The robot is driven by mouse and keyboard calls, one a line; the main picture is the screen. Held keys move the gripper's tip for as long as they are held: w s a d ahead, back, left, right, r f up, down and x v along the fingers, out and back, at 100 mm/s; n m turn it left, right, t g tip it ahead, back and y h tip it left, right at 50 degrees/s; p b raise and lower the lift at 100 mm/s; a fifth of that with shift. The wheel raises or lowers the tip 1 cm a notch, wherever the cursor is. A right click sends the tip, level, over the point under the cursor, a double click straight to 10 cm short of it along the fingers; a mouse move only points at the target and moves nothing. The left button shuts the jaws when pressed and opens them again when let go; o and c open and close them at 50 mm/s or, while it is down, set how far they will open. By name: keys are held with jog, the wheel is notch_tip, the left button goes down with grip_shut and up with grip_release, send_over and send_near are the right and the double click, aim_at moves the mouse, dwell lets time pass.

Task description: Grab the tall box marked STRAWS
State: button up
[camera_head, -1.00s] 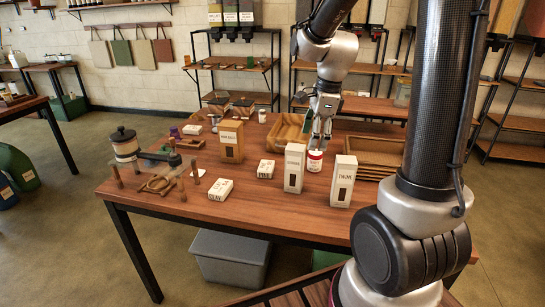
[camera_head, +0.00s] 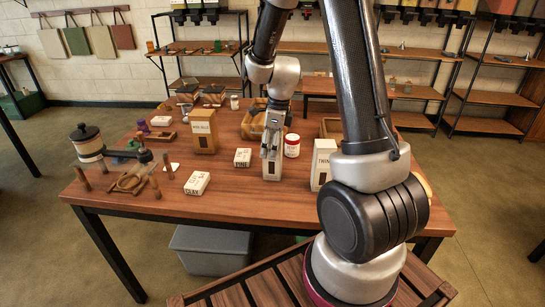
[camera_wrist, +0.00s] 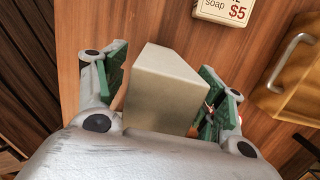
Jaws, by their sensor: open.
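The tall pale box (camera_head: 272,171) stands upright on the wooden table, left of the box marked TWIN… (camera_head: 320,172). My gripper (camera_head: 272,150) is right at its upper part and hides its label, so I cannot read STRAWS there. In the wrist view the box (camera_wrist: 165,90) is between my two green-padded fingers, with its plain top and side showing. The fingers are open, one on each side, with a visible gap on the right. Whether the left finger touches it I cannot tell.
A red-and-white can (camera_head: 292,146) stands just right of my gripper. A small box (camera_head: 242,157) and a tan box (camera_head: 203,132) stand to the left. A white CLAY box (camera_head: 197,183) lies near the front edge. Wooden trays (camera_head: 254,125) are behind.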

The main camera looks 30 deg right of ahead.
jog(key=c, duration=1.2)
jog(key=shift+r, duration=0.15)
